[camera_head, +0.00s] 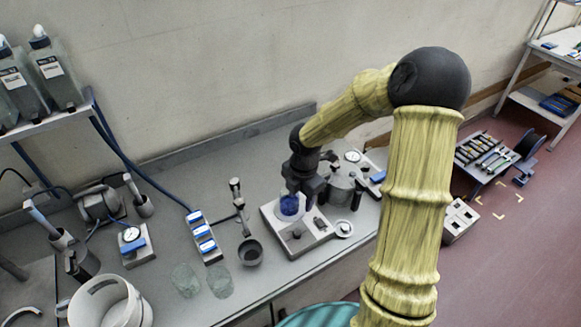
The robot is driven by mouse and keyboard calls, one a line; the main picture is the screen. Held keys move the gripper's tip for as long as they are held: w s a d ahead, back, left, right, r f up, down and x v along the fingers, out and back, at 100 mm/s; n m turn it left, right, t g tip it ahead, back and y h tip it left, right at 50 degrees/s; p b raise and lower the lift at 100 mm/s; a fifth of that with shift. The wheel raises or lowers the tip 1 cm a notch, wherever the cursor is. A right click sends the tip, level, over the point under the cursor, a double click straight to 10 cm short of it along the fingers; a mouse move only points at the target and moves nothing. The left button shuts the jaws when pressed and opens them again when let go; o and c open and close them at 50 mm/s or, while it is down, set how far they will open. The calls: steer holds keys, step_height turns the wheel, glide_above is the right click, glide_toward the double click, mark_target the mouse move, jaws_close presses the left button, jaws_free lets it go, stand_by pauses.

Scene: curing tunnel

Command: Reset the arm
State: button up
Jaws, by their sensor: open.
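My arm, with yellow-green bamboo-like links and dark joints, reaches in from the right and bends down over the grey bench. My gripper (303,190) is dark and open, at the end of the arm, just above or behind a blue round thing (289,206). That blue thing sits on a pale square device (297,240) with a dark knob on its front. I cannot tell whether the fingers touch it. The gripper's far side is hidden.
A grey pot (341,189) is close right of the gripper. Bottles (55,75) stand on a shelf.

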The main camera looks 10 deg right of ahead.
steer(key=s+r+m+t+b, duration=0.1)
steer(key=s+r+m, duration=0.2)
steer(key=s+m, duration=0.4)
steer(key=s+r+m+t+b, duration=0.1)
steer(key=s+r+m, duration=0.2)
steer(key=m, duration=1.4)
steer(key=shift+s+a+r, duration=0.15)
steer(key=shift+s+a, duration=0.1)
steer(key=shift+s, duration=2)
steer(key=shift+c, duration=0.5)
steer(key=shift+c, duration=0.8)
steer(key=shift+w, duration=0.1)
